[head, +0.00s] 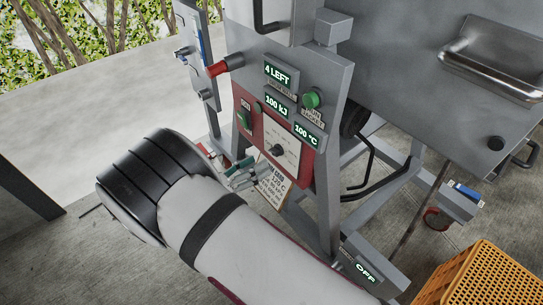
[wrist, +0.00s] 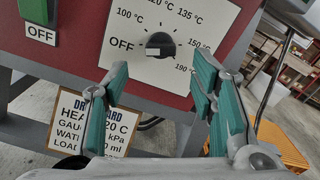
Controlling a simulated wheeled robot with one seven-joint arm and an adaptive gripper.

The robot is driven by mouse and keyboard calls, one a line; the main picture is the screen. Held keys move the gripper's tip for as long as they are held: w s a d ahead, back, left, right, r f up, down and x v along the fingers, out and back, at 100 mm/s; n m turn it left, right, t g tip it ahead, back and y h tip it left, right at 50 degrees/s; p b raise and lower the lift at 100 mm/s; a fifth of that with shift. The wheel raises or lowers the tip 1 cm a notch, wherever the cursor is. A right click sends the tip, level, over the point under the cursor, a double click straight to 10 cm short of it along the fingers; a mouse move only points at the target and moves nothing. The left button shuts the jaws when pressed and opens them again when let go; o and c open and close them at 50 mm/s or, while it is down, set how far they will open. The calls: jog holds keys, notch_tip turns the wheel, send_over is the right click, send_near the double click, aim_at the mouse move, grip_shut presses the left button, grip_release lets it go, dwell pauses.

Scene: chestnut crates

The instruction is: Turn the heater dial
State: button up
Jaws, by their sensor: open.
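The heater dial is a round black knob (wrist: 160,45) on a white scale plate (wrist: 122,48) marked OFF, 100 °C, 135 °C, 150 °C and 190 °C. A pale mark on the knob lies on its left, toward OFF. In the head view the dial (head: 278,150) sits low on the red panel (head: 305,168). My gripper (wrist: 161,68) is open, with its green-padded fingers to the left and right below the knob and nothing between them. In the head view my gripper (head: 241,174) is just left of the dial, partly hidden by my arm; contact with the panel cannot be told.
A tag with heater text (wrist: 90,122) hangs below the panel, behind my left finger. A green switch (wrist: 38,12) above an OFF label is at the left. Displays and a green button (head: 311,99) sit above the dial. An orange crate (head: 480,275) stands at lower right.

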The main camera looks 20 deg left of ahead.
aim_at(276, 152)
jog(key=x, duration=0.6)
jog(key=shift+b, duration=0.45)
jog(key=shift+d, duration=0.1)
jog(key=c, duration=1.2)
